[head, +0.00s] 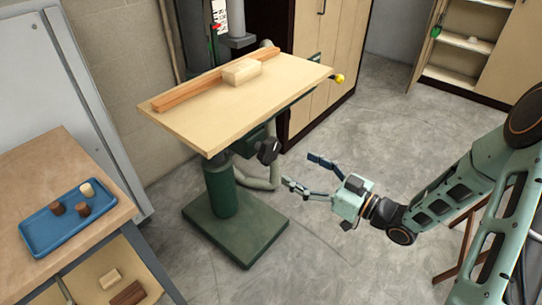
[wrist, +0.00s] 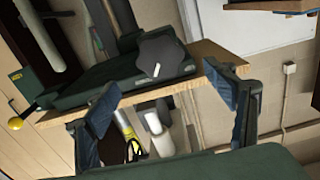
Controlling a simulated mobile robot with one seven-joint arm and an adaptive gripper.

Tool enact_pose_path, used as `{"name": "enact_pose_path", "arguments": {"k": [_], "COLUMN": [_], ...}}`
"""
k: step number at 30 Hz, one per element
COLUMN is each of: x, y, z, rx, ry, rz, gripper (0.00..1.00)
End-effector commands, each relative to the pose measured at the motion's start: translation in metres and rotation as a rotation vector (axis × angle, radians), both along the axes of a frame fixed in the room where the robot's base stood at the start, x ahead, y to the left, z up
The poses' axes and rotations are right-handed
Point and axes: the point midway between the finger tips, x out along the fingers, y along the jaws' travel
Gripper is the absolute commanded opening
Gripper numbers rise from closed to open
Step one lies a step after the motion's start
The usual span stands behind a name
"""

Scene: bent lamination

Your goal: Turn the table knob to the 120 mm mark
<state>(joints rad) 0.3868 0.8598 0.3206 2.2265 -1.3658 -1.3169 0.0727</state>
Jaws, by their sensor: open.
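The table knob (head: 268,150) is black and sits under the near edge of the wooden machine table (head: 215,118). In the wrist view, the knob (wrist: 160,55) has a lobed rim and a white pointer line on its face. I can make out no mark numbers around it. My gripper (head: 300,170) is open and empty, to the right of the knob and apart from it, with its fingers towards the machine. In the wrist view, the knob shows beyond the gap between the fingertips of my gripper (wrist: 160,80).
A wooden fence (head: 190,90) and a pale block (head: 242,71) lie on the machine table. A yellow ball handle (head: 339,78) sticks out at its right. A green column and base (head: 235,225) stand below. A workbench with a blue tray (head: 35,236) is at left.

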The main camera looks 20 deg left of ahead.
Motion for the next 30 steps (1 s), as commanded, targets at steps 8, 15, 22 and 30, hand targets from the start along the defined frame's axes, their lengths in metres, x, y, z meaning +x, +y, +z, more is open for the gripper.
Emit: {"name": "enact_pose_path", "arguments": {"k": [8,15,22,30], "x": [0.007,0.024,0.038,0.042], "y": [0.02,0.063,0.092,0.101], "z": [0.0,0.0,0.001,0.001], "rx": [-0.019,-0.018,-0.018,-0.018], "ry": [-0.053,-0.051,-0.05,-0.049], "rz": [0.003,0.004,0.002,-0.001], "gripper": [0.77,0.77,0.77,0.77]}}
